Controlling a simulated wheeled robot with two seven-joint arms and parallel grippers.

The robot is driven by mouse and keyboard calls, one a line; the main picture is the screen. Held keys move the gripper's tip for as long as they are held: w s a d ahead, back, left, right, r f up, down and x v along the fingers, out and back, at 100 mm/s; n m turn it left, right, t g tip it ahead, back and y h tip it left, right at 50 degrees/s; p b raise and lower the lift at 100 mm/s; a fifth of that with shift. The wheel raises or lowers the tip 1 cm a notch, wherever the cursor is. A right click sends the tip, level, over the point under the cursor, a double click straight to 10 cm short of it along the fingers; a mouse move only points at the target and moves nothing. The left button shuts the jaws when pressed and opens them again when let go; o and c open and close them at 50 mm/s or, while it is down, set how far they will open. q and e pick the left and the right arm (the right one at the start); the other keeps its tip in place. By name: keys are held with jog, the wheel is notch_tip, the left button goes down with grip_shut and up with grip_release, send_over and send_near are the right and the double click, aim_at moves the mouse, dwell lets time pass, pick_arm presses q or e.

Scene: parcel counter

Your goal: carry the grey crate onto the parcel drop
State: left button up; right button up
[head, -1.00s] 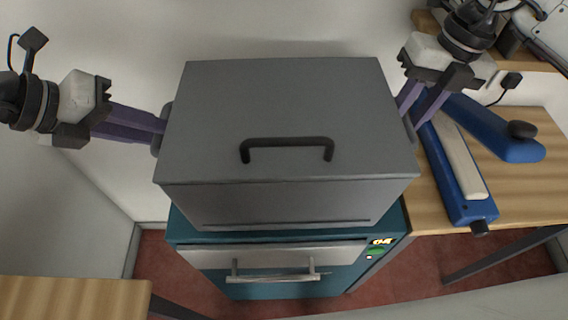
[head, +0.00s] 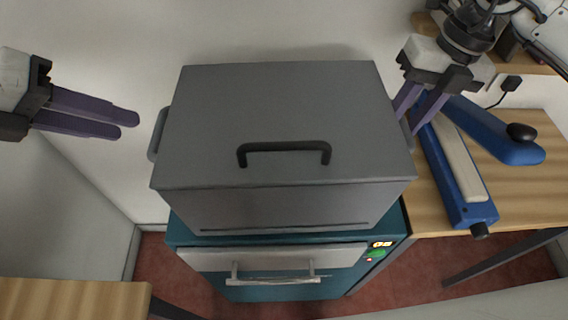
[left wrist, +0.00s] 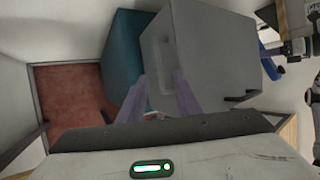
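The grey crate (head: 275,110), with a dark handle on its lid, sits upright on top of the teal parcel drop (head: 215,238), which has a pale drawer front. In the left wrist view the crate (left wrist: 210,50) stands above the teal drop (left wrist: 122,50). My left gripper (head: 130,125) is open and empty, apart from the crate's left side handle (head: 158,134). My right gripper (head: 406,123) is at the crate's right side handle; its fingers show a gap between them, and the tips are close to the handle and partly hidden.
A wooden table (head: 525,185) on the right holds a blue tool with a long pale strip (head: 462,160) close to the crate. Another wooden surface (head: 70,298) is at front left. A lit display (head: 381,245) is on the drop's front. The wall is behind.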

notch_tip(320, 180, up, 12)
jog(key=d, duration=0.2)
jog(key=shift+d, duration=0.15)
jog(key=shift+s+f, duration=0.15)
dwell(0.6)
